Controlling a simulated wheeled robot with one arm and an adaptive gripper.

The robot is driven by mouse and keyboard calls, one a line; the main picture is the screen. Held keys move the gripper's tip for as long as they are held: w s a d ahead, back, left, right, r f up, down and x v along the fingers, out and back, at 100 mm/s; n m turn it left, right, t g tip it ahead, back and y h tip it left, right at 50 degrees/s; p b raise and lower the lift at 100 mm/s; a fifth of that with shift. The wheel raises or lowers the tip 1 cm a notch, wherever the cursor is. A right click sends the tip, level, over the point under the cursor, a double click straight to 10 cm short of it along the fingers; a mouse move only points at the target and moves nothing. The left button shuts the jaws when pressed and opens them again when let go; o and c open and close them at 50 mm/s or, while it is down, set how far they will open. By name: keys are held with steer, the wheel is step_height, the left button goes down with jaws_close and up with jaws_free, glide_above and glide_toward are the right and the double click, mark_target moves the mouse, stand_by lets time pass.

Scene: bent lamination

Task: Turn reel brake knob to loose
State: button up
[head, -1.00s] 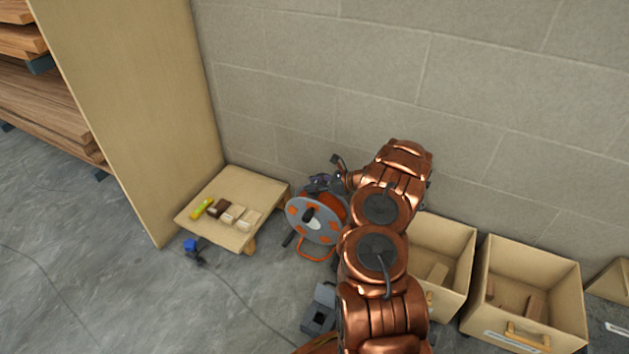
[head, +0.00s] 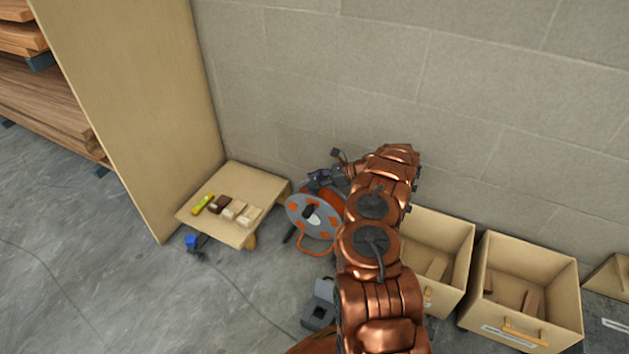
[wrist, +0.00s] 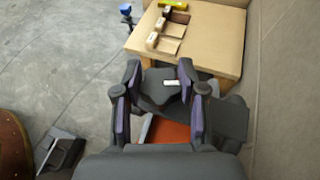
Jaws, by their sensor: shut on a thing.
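The cable reel (head: 330,217) stands on the floor by the wall, with a grey disc, orange patches and an orange frame. My gripper (head: 322,180) is at the top of the reel in the head view. In the wrist view my gripper (wrist: 159,103) has its two purple-padded fingers closed on a dark knob (wrist: 155,88) with a white mark (wrist: 172,83). Orange reel parts (wrist: 170,131) show below the knob. The knob is too small and covered in the head view to read its turn.
A low wooden table (head: 222,228) with a yellow item and several small blocks stands left of the reel. Open boxes (head: 522,285) stand at the right. A grey box (head: 320,308) is on the floor in front. The wall is close behind.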

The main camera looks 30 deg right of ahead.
steer(key=shift+d+r, duration=0.1)
steer(key=shift+d, duration=0.15)
steer(key=o, duration=1)
steer(key=shift+o, duration=0.8)
steer(key=shift+a, duration=0.15)
steer(key=v, duration=1.2)
steer(key=shift+a+r, duration=0.1)
